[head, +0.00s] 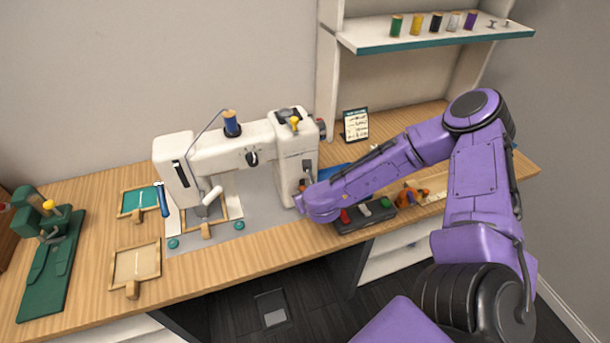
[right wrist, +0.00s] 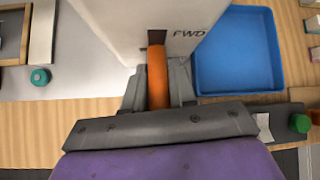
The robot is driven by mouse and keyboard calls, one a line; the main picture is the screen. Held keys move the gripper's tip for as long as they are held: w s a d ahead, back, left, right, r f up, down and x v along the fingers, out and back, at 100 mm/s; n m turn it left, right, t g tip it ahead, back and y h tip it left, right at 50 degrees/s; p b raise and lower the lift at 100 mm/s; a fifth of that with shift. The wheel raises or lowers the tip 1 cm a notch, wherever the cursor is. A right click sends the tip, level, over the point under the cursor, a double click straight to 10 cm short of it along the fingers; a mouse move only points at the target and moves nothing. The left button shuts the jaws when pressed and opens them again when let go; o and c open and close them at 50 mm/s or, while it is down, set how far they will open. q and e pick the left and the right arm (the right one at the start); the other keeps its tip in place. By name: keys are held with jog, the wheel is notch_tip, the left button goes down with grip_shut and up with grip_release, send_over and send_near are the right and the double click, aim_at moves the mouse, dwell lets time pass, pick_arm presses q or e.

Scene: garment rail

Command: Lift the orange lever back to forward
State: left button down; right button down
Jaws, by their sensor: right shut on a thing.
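The white sewing machine (head: 240,155) stands on the wooden table. The orange lever (right wrist: 157,78) comes out of a dark slot in the machine's white end face, beside the letters FWD, in the right wrist view. My right gripper (right wrist: 158,90) is shut around the lever, one finger on each side. In the head view my purple right arm (head: 385,170) reaches in from the right to the machine's right end, and its wrist hides most of the lever. My left gripper is not in view.
A blue tray (right wrist: 238,52) lies right of the lever. A dark panel with colored buttons (head: 365,215) sits at the table's front edge by my wrist. Wooden frames (head: 135,264) and a green press (head: 52,255) stand left. A shelf with thread spools (head: 436,40) hangs above.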

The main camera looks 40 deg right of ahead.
jog(key=c, duration=1)
grip_release()
jog(key=shift+w+r, duration=0.1)
jog(key=shift+r, duration=0.05)
jog(key=v, duration=1)
jog(key=shift+s+a+r+p, duration=0.15)
jog(key=shift+s+p, duration=0.1)
jog(key=shift+p, duration=0.15)
